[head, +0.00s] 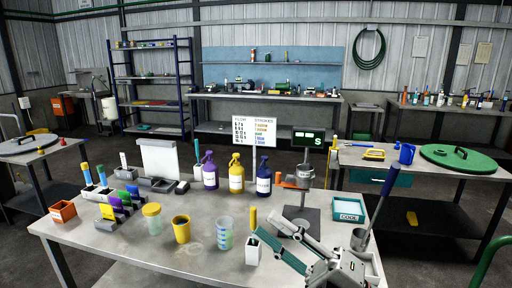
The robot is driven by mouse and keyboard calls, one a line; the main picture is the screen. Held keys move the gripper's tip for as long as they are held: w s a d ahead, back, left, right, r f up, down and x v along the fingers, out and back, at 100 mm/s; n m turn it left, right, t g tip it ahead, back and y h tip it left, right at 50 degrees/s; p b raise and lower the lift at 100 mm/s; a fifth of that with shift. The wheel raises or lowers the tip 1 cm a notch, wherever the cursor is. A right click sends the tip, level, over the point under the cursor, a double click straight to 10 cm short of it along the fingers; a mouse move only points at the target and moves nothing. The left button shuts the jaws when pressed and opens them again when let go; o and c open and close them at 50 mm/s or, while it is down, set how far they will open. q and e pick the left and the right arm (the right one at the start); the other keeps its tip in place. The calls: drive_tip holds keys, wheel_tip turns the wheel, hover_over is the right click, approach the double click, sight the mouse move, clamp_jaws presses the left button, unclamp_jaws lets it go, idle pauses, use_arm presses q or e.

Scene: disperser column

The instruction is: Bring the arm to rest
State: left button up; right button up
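My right gripper (270,229) reaches in from the lower right over the front right of the workbench (140,262). Its two long fingers, with teal faces, point up and left and are spread apart. I see nothing between them. A small white holder with a yellow stick (253,250) stands just left of the fingertips; I cannot tell whether they touch. The disperser column (305,176), with an orange part on a dark base, stands behind the gripper. My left gripper is not in view.
Purple, yellow and dark blue bottles (237,178) stand along the back. A yellow cup (181,230), a banded clear beaker (225,235) and a yellow-lidded jar (152,219) stand at centre. A teal tray (348,219) and a metal cup (359,240) are at right.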

drive_tip(key=w+d+f+m+t+h, duration=0.1)
drive_tip(key=d+f+m+t+h, duration=0.5)
drive_tip(key=f+m, duration=0.55)
drive_tip(key=w+d+f+m+t+h, duration=0.1)
drive_tip(key=d+f+m+h, duration=0.3)
drive_tip(key=f+m+h, duration=0.75)
drive_tip(key=s+d+f+m+g, duration=0.1)
drive_tip(key=s+d+f+g, duration=0.1)
drive_tip(key=s+f, duration=0.3)
drive_tip(key=s+d+f+m+g+h, duration=0.1)
drive_tip(key=s+f, duration=0.4)
drive_tip(key=f, duration=0.6)
drive_tip(key=s+d+f+m+g+h, duration=0.1)
drive_tip(key=s+d+f+m+g, duration=0.1)
drive_tip(key=s+f, duration=0.3)
wheel_tip(320, 180, down, 3)
drive_tip(key=shift+s+d+f+g, duration=0.1)
drive_tip(key=shift+s+d+g, duration=0.2)
drive_tip(key=shift+d, duration=0.55)
